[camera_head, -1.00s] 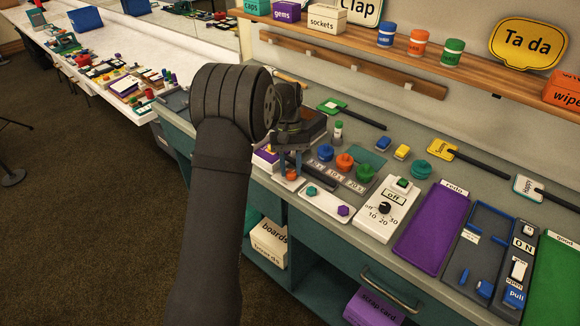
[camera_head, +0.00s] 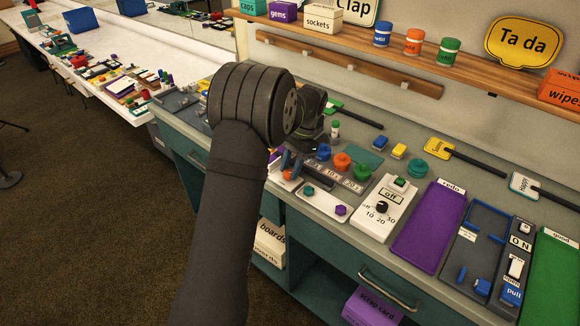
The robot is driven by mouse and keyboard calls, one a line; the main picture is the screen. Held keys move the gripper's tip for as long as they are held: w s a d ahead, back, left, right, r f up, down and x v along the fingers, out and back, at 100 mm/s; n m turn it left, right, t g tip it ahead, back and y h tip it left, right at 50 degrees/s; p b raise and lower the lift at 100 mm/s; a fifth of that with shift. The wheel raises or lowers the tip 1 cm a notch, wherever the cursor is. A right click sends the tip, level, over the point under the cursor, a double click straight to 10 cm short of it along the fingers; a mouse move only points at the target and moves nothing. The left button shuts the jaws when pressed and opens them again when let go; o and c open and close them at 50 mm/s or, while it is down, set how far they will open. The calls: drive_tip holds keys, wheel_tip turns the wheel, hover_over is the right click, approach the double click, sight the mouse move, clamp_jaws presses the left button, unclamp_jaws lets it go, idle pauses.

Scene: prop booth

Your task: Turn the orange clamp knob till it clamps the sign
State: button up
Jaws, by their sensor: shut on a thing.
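The orange clamp knob (camera_head: 287,174) shows as a small orange patch low between my gripper's fingers, at the front edge of the counter. My gripper (camera_head: 289,165) points down, tilted, and is shut on the knob. My arm and wrist cover most of the clamp and whatever is in it, so I cannot see a sign in its jaws or whether it is tight. A green-edged paddle sign (camera_head: 335,106) lies behind my wrist with its black handle to the right.
Right of my gripper are a white plate (camera_head: 322,203) with teal and purple knobs, a row of blue, orange and green knobs (camera_head: 342,163), a white dial box (camera_head: 384,208) and a purple tray (camera_head: 427,226). A shelf (camera_head: 470,70) runs above.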

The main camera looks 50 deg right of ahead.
drive_tip(key=shift+m+t, duration=0.3)
drive_tip(key=shift+m, duration=0.6)
drive_tip(key=o, duration=1)
drive_tip(key=shift+s, duration=0.1)
drive_tip(key=v, duration=1.7)
drive_tip(key=shift+s+a+r, duration=0.1)
drive_tip(key=shift+s+r, duration=0.1)
drive_tip(key=shift+r, duration=0.1)
drive_tip(key=x, duration=1.7)
drive_tip(key=shift+w+f, duration=0.2)
drive_tip(key=shift+f, duration=0.1)
